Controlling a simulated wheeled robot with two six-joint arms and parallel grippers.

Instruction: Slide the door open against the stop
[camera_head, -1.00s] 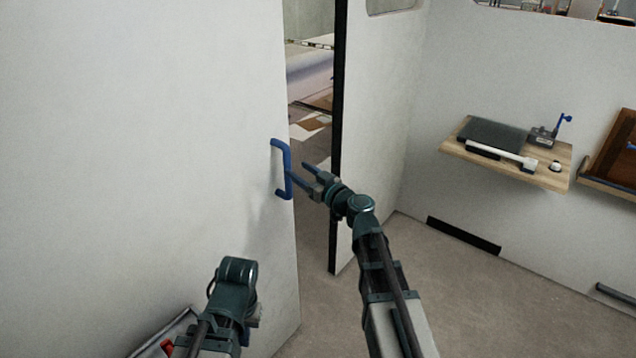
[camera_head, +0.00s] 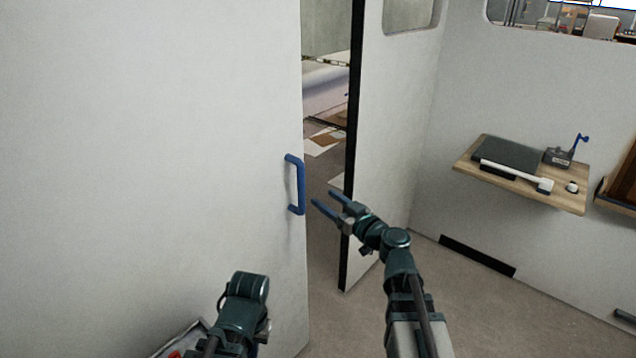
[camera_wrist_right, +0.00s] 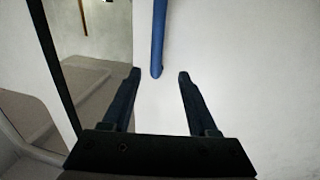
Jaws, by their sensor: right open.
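The white sliding door (camera_head: 200,150) fills the left of the head view. Its blue bar handle (camera_head: 300,185) is upright near the door's right edge. A gap with floor beyond shows between the door and the black-edged wall panel (camera_head: 385,140). My right gripper (camera_head: 322,203) is open and empty, just right of the handle and apart from it. In the right wrist view the lower end of the handle (camera_wrist_right: 158,45) shows beyond and between the two open fingertips. My left arm (camera_head: 240,305) shows at the bottom; its gripper is out of view.
A wooden shelf (camera_head: 470,168) on the right wall holds a dark flat pad, a white bar and a small grey device with a blue lever (camera_head: 565,152). A black strip (camera_head: 477,256) lies along the wall base.

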